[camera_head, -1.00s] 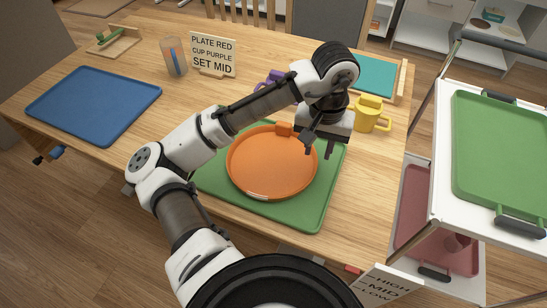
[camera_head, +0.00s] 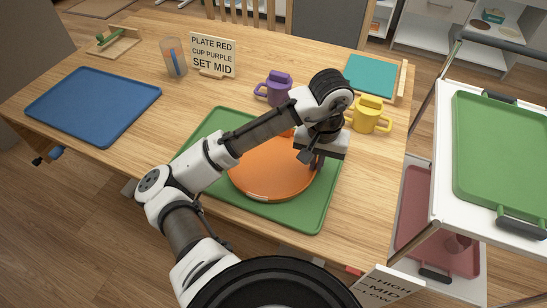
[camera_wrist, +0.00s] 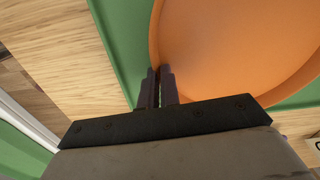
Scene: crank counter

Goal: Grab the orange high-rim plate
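The orange high-rim plate (camera_head: 262,180) lies on the green tray (camera_head: 310,217) on the wooden table. My gripper (camera_head: 316,164) is down at the plate's right rim in the head view, partly covered by my wrist. In the wrist view my gripper's fingers (camera_wrist: 159,88) stand close together with the orange rim (camera_wrist: 154,45) running between them; it looks shut on the rim. The plate (camera_wrist: 235,45) still looks flat over the tray (camera_wrist: 122,40). My arm hides part of the plate's far side.
A purple cup (camera_head: 274,89) and a yellow cup (camera_head: 369,117) stand behind the green tray. A blue tray (camera_head: 95,103) lies at the left. A sign (camera_head: 212,55) stands at the back. A cart with another green tray (camera_head: 503,150) is at the right.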

